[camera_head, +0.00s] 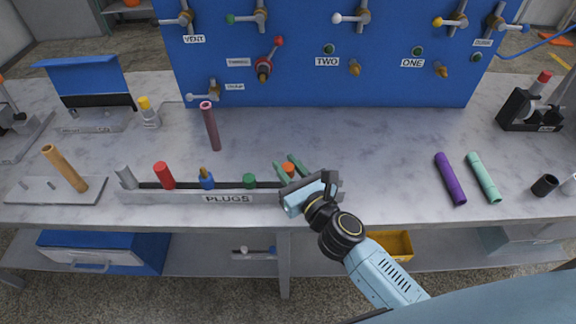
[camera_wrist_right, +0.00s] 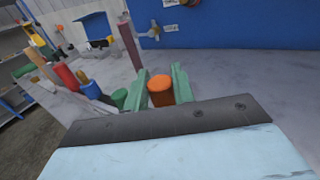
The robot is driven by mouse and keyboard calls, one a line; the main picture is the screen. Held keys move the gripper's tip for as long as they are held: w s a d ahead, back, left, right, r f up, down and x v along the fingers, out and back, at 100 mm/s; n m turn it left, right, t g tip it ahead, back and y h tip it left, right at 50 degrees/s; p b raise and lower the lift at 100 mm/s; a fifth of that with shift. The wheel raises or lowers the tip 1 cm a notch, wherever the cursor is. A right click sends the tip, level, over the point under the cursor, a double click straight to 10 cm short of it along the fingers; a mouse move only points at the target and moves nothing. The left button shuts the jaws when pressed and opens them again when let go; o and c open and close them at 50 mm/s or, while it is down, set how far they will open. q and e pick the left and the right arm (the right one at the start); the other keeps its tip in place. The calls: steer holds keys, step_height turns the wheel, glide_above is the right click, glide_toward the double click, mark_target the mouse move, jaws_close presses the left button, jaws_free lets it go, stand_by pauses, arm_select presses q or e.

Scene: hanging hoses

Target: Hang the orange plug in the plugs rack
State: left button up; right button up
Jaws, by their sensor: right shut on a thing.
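The plugs rack (camera_head: 160,196) is a long low grey holder labelled PLUGS near the table's front edge. It holds a grey plug (camera_head: 126,176), a red plug (camera_head: 165,175), a blue plug (camera_head: 207,179) and a green plug (camera_head: 249,181). The orange plug (camera_head: 288,168) is at the rack's right end; it also shows in the right wrist view (camera_wrist_right: 161,92) between the green fingers of my right gripper (camera_head: 293,167). That gripper is shut on it. I cannot tell whether the plug's lower end is seated in the rack. My left gripper is not in view.
A pink tube (camera_head: 210,127) stands behind the rack. A purple tube (camera_head: 450,179) and a green tube (camera_head: 484,178) lie to the right. A blue valve panel (camera_head: 300,85) rises at the back. The tabletop between rack and panel is mostly clear.

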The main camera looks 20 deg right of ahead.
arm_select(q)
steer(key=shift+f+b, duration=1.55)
arm_select(e)
steer(key=shift+f, duration=1.8)
steer(key=o, duration=1)
steer(key=shift+o, duration=0.2)
steer(key=v, duration=0.4)
steer(key=shift+s+f, duration=0.1)
steer(key=shift+s, duration=0.05)
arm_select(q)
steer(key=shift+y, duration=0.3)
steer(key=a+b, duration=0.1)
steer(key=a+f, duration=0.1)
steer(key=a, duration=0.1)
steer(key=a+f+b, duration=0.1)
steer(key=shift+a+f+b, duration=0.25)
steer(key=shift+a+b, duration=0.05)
arm_select(e)
steer(key=v, duration=0.9)
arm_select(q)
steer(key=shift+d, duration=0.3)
